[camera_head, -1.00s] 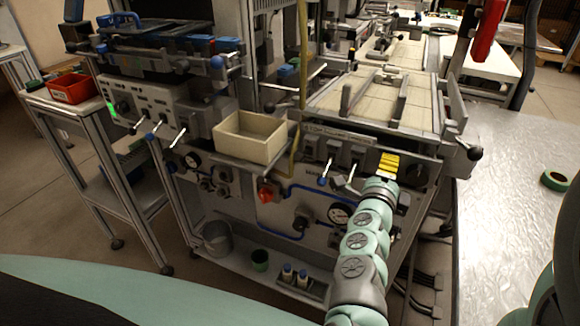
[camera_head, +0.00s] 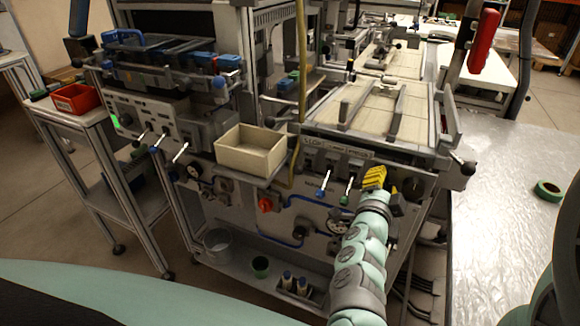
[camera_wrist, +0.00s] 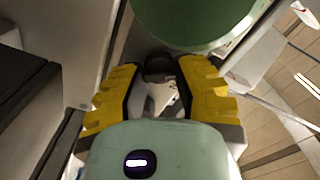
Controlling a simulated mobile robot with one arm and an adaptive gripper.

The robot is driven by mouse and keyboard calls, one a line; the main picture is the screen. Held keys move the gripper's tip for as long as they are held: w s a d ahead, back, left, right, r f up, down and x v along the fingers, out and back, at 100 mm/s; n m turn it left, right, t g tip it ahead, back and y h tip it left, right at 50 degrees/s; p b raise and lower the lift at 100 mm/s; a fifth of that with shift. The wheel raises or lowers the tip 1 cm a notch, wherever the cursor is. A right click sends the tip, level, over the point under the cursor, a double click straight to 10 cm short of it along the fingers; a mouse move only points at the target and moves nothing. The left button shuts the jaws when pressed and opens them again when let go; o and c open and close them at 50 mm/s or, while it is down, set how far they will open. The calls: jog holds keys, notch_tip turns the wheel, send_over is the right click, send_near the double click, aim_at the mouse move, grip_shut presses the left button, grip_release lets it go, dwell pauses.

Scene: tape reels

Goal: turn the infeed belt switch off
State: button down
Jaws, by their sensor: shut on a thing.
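A row of switch levers sits on the front panel below the right-hand conveyor. In the head view one lever has a blue tip (camera_head: 321,193) and the one to its right has a green tip (camera_head: 344,200). My gripper (camera_head: 374,178), with yellow fingers, is at the panel just right of the green-tipped lever. In the wrist view its fingers (camera_wrist: 157,80) are closed around a dark round piece (camera_wrist: 158,66), partly hidden between them. I cannot tell whether this is the infeed belt switch; the panel labels are too small to read. A large green rounded shape (camera_wrist: 195,18) lies just beyond the fingers.
A beige open box (camera_head: 250,153) sits left of the levers, with a red knob (camera_head: 265,204) below it. A dark knob (camera_head: 413,187) is close to the right of my gripper. A silver table (camera_head: 505,210) with a green tape reel (camera_head: 548,190) stands at the right.

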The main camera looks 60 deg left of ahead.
jog(key=shift+f, duration=0.15)
jog(key=c, duration=0.7)
grip_release()
jog(key=shift+o, duration=0.2)
jog(key=shift+s, duration=0.1)
jog(key=v, duration=1.2)
jog(key=shift+a, duration=0.1)
